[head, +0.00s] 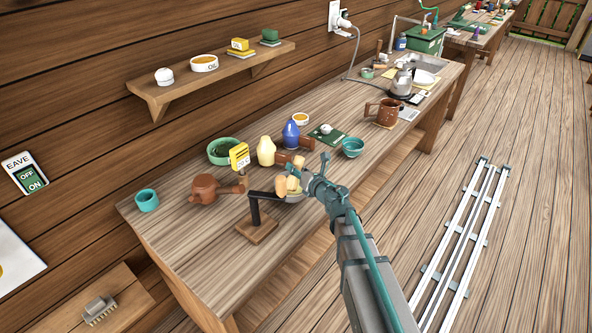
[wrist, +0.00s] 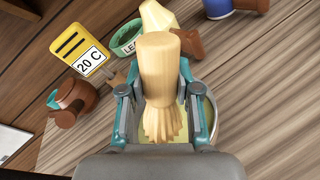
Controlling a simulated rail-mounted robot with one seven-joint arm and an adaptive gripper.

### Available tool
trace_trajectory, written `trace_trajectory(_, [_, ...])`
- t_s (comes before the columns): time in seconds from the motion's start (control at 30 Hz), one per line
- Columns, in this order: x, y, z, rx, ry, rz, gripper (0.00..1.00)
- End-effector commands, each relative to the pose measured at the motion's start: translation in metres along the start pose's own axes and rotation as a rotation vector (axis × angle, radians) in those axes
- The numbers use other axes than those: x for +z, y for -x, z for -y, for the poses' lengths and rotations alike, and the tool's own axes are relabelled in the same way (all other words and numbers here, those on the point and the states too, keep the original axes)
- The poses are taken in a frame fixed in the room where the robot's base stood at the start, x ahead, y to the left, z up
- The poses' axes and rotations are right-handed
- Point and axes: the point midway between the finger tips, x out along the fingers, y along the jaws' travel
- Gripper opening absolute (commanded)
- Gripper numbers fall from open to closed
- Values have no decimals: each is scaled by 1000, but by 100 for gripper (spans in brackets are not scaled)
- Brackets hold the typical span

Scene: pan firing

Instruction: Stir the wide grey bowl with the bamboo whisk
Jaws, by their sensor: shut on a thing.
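The pale bamboo whisk (wrist: 168,70) stands between the fingers of my gripper (wrist: 157,92) in the wrist view, its splayed tines towards the camera. My gripper (head: 297,173) is shut on it, over the middle of the bench in the head view. The wide grey bowl (head: 293,198) sits just below my gripper, partly hidden by it. Its rim (wrist: 214,112) shows in the wrist view, with yellow-green content behind the right finger. Whether the tines touch the content is hidden.
A dark post on a wooden base (head: 256,228) stands close left of the bowl. A brown teapot (head: 206,190), yellow sign (head: 239,156), green bowl (head: 222,150), cream bottle (head: 266,151), blue bottle (head: 291,134) and teal bowl (head: 353,147) surround it.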

Motion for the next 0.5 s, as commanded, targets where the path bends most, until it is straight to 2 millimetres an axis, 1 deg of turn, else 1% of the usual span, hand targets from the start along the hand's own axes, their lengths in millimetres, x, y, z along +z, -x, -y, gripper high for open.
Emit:
trace_trajectory(0.03, [7,1,-3,0,0,0,5])
trace_trajectory(0.5, [39,5,-15,0,0,1,5])
